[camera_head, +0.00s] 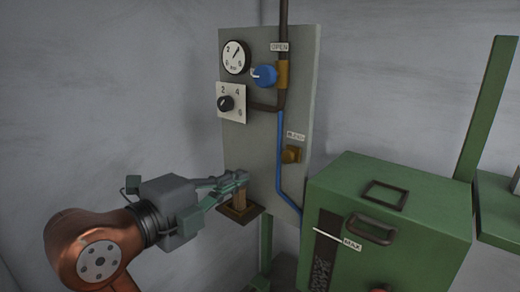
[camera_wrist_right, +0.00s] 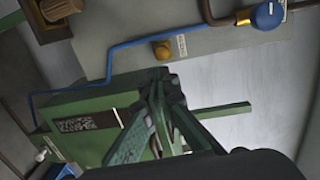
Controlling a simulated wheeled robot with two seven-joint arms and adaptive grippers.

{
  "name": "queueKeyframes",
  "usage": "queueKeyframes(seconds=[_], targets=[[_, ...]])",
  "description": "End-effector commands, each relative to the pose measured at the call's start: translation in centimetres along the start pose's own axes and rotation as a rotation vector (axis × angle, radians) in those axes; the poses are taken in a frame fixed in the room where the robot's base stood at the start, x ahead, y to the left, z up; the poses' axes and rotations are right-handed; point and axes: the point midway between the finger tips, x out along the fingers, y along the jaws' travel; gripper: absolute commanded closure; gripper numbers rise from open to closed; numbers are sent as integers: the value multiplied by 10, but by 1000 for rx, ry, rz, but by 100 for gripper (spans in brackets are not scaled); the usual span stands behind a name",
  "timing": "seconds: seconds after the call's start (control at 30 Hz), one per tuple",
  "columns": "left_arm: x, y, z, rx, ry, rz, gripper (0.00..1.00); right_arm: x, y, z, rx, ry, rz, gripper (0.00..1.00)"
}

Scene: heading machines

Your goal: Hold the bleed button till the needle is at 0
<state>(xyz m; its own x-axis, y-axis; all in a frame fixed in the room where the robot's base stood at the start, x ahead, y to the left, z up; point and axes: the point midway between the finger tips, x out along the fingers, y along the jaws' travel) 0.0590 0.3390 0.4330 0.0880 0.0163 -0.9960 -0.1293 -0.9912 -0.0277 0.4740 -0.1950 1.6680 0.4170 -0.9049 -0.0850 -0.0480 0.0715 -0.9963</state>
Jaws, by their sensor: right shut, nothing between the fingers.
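The bleed button (camera_head: 291,154) is a small brass-yellow knob on the grey panel, beside a label. It also shows in the right wrist view (camera_wrist_right: 161,50). The round white gauge (camera_head: 236,57) is at the panel's upper left. Its dark needle points up and right, away from the lower end of the scale; the exact value is too small to read. My right gripper (camera_head: 242,177) is shut and empty, in front of the lower panel, left of and below the button. In the right wrist view its closed tips (camera_wrist_right: 160,77) appear just below the button, without visible contact. My left gripper is not in view.
A blue knob (camera_head: 264,76) and a black dial (camera_head: 225,103) are on the panel. A blue pipe (camera_head: 279,165) runs down beside the button. A brown fitting (camera_head: 238,213) is under my fingertips. A green machine (camera_head: 405,200) stands at right.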

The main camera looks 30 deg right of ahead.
Motion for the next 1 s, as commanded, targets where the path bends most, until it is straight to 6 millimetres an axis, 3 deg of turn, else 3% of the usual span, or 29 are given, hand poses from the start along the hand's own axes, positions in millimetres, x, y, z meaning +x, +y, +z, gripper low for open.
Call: queueKeyframes(seconds=[0.1,0.47,0.77,1.0], targets=[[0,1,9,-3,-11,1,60,-3,-1,-4,14,1,2,100],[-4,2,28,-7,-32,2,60,10,2,13,-1,-1,5,100],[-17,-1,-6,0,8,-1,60,61,0,12,0,0,5,100],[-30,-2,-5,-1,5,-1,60,109,0,12,-1,0,4,100]])
